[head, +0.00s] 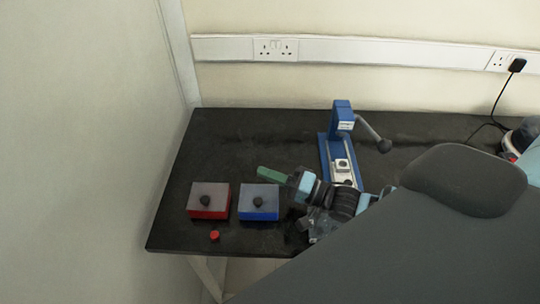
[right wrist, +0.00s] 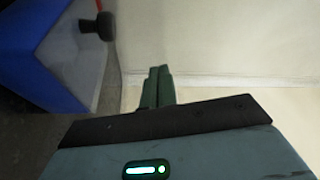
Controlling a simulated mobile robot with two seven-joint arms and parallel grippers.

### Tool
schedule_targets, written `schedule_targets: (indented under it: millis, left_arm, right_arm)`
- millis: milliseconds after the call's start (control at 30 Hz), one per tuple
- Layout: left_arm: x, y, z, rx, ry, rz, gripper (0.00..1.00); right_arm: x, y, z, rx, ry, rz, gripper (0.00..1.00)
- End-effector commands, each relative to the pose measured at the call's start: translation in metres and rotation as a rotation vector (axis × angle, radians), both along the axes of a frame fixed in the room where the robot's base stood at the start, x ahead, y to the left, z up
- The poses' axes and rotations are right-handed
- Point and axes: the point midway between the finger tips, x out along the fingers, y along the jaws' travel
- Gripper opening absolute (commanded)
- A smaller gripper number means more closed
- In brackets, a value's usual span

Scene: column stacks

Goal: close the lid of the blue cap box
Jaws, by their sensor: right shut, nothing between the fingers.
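The blue cap box (head: 259,215) stands on the dark bench, with its grey lid (head: 266,191) lying flat on top, looking closed. A black knob (head: 258,202) sits on the lid. In the right wrist view the blue box (right wrist: 30,62), its grey lid (right wrist: 88,62) and knob (right wrist: 104,26) fill the upper left. My right gripper (head: 261,171) is shut and empty, its green fingers just behind the box's back edge in the head view. Those fingers (right wrist: 159,70) are together in the wrist view, apart from the box. My left gripper is not in view.
A red box (head: 208,212) with a similar grey lid stands left of the blue one. A small red cap (head: 214,235) lies near the front edge. A blue press (head: 342,120) with a lever stands behind my right arm. The bench's back left (head: 235,140) is clear.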

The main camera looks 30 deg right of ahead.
Motion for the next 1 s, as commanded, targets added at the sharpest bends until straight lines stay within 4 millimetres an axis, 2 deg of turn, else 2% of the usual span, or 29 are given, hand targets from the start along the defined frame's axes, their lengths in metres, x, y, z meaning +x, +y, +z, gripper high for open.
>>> schedule_targets:
  millis: [233,467,1000]
  left_arm:
    - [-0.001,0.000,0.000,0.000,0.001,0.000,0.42]
    - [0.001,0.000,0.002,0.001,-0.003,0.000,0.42]
    - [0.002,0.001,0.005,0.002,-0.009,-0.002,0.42]
  right_arm:
    - [0.000,0.000,0.006,0.000,-0.001,0.000,0.00]
    - [-0.003,0.002,0.038,0.002,0.001,0.002,0.00]
    - [-0.093,0.050,0.044,0.005,0.005,0.001,0.00]
